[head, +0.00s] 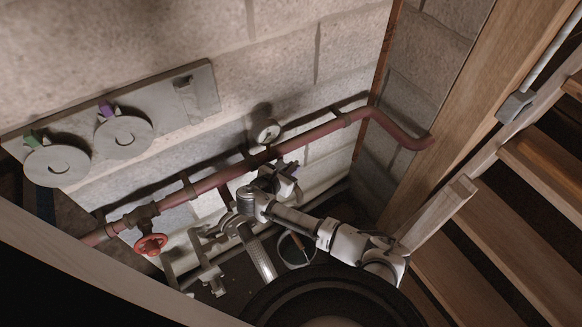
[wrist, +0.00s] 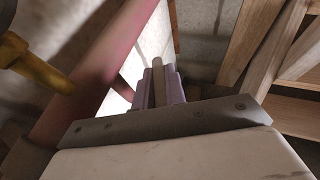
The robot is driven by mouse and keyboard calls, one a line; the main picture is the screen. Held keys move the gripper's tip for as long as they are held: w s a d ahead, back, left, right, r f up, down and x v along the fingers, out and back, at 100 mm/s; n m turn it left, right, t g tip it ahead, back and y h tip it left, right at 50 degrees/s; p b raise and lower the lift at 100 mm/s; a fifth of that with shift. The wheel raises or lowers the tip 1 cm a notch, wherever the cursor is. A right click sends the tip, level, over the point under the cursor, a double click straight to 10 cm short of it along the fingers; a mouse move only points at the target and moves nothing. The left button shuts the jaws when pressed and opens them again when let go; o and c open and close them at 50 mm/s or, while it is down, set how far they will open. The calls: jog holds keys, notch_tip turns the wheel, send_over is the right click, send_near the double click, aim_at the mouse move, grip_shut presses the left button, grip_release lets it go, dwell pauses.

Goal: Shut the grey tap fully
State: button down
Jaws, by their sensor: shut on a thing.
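The red pipe (head: 325,129) runs along the wall below a round gauge (head: 265,131). A red handwheel (head: 151,244) is at lower left. A yellow fitting (wrist: 35,62) is close by.

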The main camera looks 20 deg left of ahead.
jog(key=shift+m+h, duration=0.3)
jog(key=shift+h, duration=0.1)
jog(key=c, duration=1.5)
grip_release()
jog(key=shift+o, duration=0.2)
jog(key=b+v, duration=0.2)
jog(key=v, duration=1.1)
jog(key=shift+s+a+r, duration=0.1)
jog(key=shift+s+r, duration=0.1)
jog(key=shift+s, duration=0.1)
